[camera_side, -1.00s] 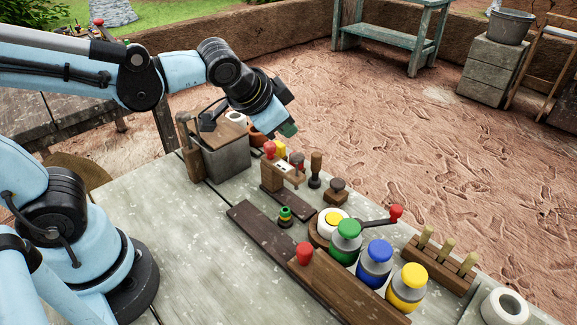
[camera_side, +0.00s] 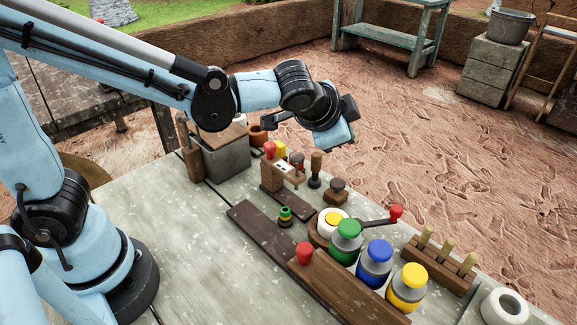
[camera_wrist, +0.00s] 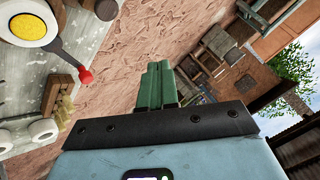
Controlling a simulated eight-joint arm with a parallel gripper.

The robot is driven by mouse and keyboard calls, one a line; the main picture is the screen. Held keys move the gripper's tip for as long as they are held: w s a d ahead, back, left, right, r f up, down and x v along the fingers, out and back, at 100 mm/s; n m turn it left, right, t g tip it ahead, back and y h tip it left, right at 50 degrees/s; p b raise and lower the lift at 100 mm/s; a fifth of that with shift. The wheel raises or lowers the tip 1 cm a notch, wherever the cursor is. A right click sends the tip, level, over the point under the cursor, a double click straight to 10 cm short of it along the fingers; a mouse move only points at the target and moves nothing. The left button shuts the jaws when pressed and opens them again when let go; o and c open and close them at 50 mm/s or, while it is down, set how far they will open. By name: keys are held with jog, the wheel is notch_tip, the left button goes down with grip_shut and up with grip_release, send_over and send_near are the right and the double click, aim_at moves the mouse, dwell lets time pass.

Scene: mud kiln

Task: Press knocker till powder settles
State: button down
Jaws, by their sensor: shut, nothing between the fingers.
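A white round dish (camera_side: 327,232) with yellow powder (camera_side: 334,218) sits on a round wooden base on the table. A dark lever with a red knob (camera_side: 396,212) sticks out to its right and looks like the knocker. In the wrist view the yellow powder (camera_wrist: 27,25) and the red knob (camera_wrist: 86,76) show at the upper left. My gripper (camera_wrist: 160,82) has its green fingers together and empty. In the side view my wrist is above and behind the dish, well clear of it, and the fingers are hidden behind the gripper body.
Green (camera_side: 346,243), blue (camera_side: 375,264) and yellow (camera_side: 406,288) jars stand in front of the dish. A rack (camera_side: 440,264) with wooden pegs is at the right. Stamps and a small stand are behind. The left tabletop is clear.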

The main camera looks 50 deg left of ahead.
send_near(342, 180)
jog(key=shift+w+a+f, duration=0.1)
jog(key=shift+w+f, duration=0.3)
jog(key=shift+w, duration=0.45)
jog(key=shift+w+a+f, duration=0.15)
jog(key=shift+w+f, duration=0.25)
jog(key=shift+w, duration=0.45)
jog(key=shift+w+a+f, duration=0.1)
jog(key=shift+w+f, duration=0.3)
jog(key=shift+w, duration=0.45)
jog(key=shift+f, duration=0.1)
jog(key=shift+f, duration=0.35)
jog(key=shift+f, duration=0.85)
dwell(0.9)
jog(key=shift+r, duration=1.3)
jog(key=shift+r, duration=2.5)
